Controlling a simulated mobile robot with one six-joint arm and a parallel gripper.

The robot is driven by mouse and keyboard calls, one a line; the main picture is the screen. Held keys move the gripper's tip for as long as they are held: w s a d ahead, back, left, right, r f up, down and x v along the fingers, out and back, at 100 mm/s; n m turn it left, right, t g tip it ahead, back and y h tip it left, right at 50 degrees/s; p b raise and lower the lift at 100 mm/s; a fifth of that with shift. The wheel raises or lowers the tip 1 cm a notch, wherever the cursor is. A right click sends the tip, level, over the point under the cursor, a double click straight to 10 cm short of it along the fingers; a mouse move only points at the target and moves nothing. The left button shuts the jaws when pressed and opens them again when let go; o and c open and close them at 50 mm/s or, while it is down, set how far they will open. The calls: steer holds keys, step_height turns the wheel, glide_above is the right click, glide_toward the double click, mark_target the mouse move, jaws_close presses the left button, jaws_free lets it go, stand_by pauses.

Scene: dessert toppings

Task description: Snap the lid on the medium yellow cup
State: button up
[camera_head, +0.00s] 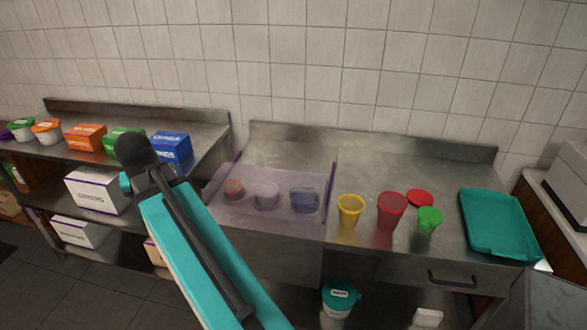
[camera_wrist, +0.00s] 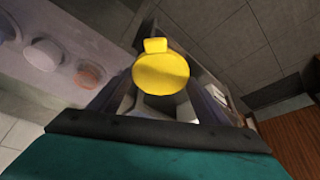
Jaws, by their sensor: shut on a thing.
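The yellow cup (camera_head: 349,212) stands upright on the steel counter, just right of the clear-walled topping bin, and its top looks open. My gripper (camera_wrist: 161,88) is shut on the yellow lid (camera_wrist: 160,74), a round disc with a small tab, held between the fingers in the wrist view. The lid is away from the cup; the wrist view shows the topping bowls at its left and floor beyond. In the head view my arm crosses the lower left, and neither the gripper nor the lid can be made out there.
A red cup (camera_head: 391,211), a green cup (camera_head: 428,225) with a green top and a loose red lid (camera_head: 419,198) stand right of the yellow cup. A teal tray (camera_head: 524,250) lies farther right. The clear bin (camera_head: 268,218) holds three bowls. Boxes and tubs fill the left shelf.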

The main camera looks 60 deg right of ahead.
steer(key=s+d+m+g+p, duration=0.1)
steer(key=s+d+m+g, duration=0.1)
steer(key=s+d+m, duration=0.3)
steer(key=s+d+r+m+g+h+p, duration=0.1)
steer(key=s+d+m, duration=0.4)
steer(key=s+d, duration=0.8)
steer(key=s+d+m+g+p, duration=0.2)
steer(key=s+d+m, duration=0.4)
steer(key=d, duration=0.8)
steer(key=shift+s+r+g+p, duration=0.2)
steer(key=shift+s+p, duration=0.05)
steer(key=shift+s, duration=0.5)
steer(key=shift+s+r+g+p, duration=0.15)
steer(key=shift+s+g+p, duration=0.1)
steer(key=shift+s, duration=0.5)
steer(key=s+d+m+g, duration=0.1)
steer(key=s+d+m, duration=0.1)
steer(key=s, duration=0.4)
steer(key=s+d+m+y+p, duration=0.1)
steer(key=s+d+m, duration=0.2)
steer(key=s, duration=0.4)
steer(key=shift+s+d+r+m+g+p, duration=0.15)
steer(key=shift+s+r+m+g+p, duration=0.1)
steer(key=shift+r+m+g+p, duration=0.1)
steer(key=shift+f, duration=0.15)
step_height(320, 180, down, 6)
steer(key=b, duration=0.4)
steer(key=shift+w+f, duration=0.1)
steer(key=shift+f, duration=0.4)
